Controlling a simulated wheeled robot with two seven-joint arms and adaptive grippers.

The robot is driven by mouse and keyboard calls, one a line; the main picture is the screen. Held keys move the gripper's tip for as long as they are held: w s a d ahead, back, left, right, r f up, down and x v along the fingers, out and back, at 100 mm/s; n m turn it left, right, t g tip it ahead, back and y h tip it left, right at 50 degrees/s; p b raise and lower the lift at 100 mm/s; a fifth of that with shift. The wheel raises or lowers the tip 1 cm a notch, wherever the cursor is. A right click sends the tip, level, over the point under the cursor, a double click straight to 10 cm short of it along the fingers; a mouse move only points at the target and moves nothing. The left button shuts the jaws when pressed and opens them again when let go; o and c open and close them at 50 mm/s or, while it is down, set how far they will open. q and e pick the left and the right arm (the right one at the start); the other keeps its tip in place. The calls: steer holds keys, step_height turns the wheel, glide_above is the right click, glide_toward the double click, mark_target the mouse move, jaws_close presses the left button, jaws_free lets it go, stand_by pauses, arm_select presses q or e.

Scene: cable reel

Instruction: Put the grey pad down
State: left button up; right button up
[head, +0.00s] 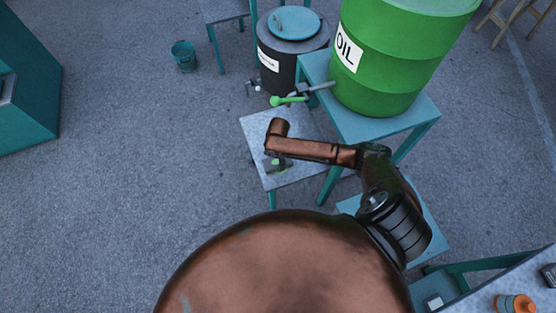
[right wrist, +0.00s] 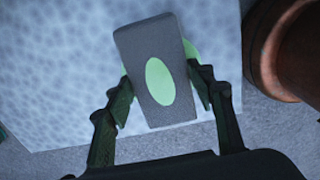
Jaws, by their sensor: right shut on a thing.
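The grey pad (right wrist: 157,72) is a flat rectangular block with a light green oval on its face. It sits between the two dark fingers of my right gripper (right wrist: 162,88), which is shut on it. Behind the pad, a light green patch (right wrist: 190,48) shows partly. In the head view my right gripper (head: 278,163) is over the small pale-topped table (head: 257,130), and the pad is too small there to make out clearly. I cannot tell whether the pad touches the tabletop. My left gripper is not in view.
A green oil drum (head: 385,62) stands on a teal stand (head: 412,117) with a green-handled tap (head: 290,100) reaching over the small table. A dark barrel (head: 285,65) stands behind it. A bucket (head: 184,56) is on the floor. An orange item (head: 514,304) lies on the bench at lower right.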

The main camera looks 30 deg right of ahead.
steer(key=shift+f, duration=0.15)
steer(key=o, duration=1.2)
steer(key=shift+c, duration=0.2)
step_height(320, 180, up, 8)
steer(key=shift+f+p, duration=0.1)
steer(key=shift+p, duration=1.05)
steer(key=shift+s, duration=0.1)
